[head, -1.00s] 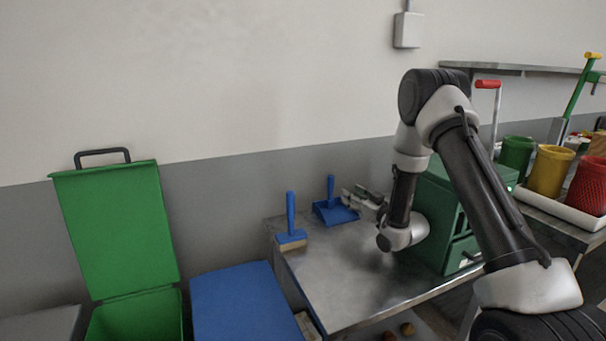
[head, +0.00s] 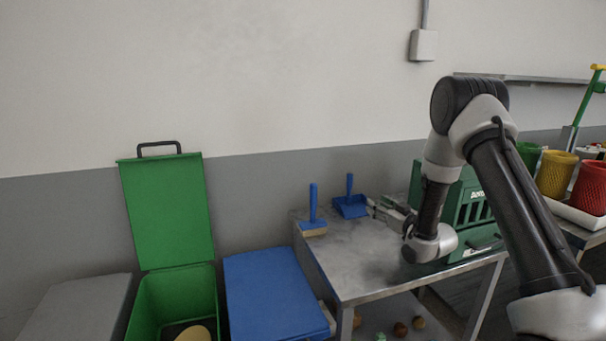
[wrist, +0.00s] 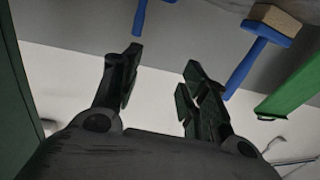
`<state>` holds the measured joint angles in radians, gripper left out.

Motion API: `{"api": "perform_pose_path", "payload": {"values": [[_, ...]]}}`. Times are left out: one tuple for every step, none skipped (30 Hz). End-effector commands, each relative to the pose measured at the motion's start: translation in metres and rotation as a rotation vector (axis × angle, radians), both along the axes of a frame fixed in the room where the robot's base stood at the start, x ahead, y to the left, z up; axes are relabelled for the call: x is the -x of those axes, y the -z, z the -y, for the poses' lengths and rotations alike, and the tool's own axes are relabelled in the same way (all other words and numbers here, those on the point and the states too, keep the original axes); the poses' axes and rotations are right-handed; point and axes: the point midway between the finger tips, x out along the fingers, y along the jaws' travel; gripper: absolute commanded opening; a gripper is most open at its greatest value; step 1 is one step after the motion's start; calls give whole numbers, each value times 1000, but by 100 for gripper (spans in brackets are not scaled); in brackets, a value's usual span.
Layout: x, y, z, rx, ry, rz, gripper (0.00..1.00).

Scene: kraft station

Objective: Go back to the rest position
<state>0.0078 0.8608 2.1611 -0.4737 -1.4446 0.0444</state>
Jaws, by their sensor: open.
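My gripper (head: 386,210) is above the metal table (head: 345,262) in the head view, near its back edge and left of the green box. In the wrist view its two dark fingers (wrist: 160,85) are spread apart with nothing between them. A blue brush (head: 313,212) stands upright at the table's back left corner, with its handle up. A blue dustpan (head: 350,203) is beside it, closer to my gripper. The brush also shows beyond the fingers in the wrist view (wrist: 262,45).
A green cabinet-like box (head: 470,205) stands on the table right of my gripper. An open green bin (head: 170,215) and a closed blue bin lid (head: 272,295) are to the left. Red (head: 590,188), yellow (head: 556,174) and green containers stand at right. Round items lie below the table.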

Motion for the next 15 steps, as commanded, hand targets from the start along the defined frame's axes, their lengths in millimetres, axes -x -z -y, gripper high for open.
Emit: {"api": "perform_pose_path", "payload": {"values": [[-1,-4,1,9,5,-8,44],[-1,-6,2,14,8,-12,44],[-1,-9,3,22,13,-18,44],[-2,-12,4,27,16,-23,44],[-2,-13,5,34,20,-29,44],[-2,-17,6,41,26,-35,44],[-2,-20,7,49,30,-42,44],[-2,-23,9,55,34,-48,44],[-2,-27,10,66,41,-58,44],[-2,-30,12,73,46,-67,44],[-2,-35,14,83,53,-74,44],[-1,-41,16,95,63,-88,44],[-1,-46,19,105,71,-98,44],[0,-51,21,115,79,-109,44],[2,-58,24,130,92,-127,44]]}}
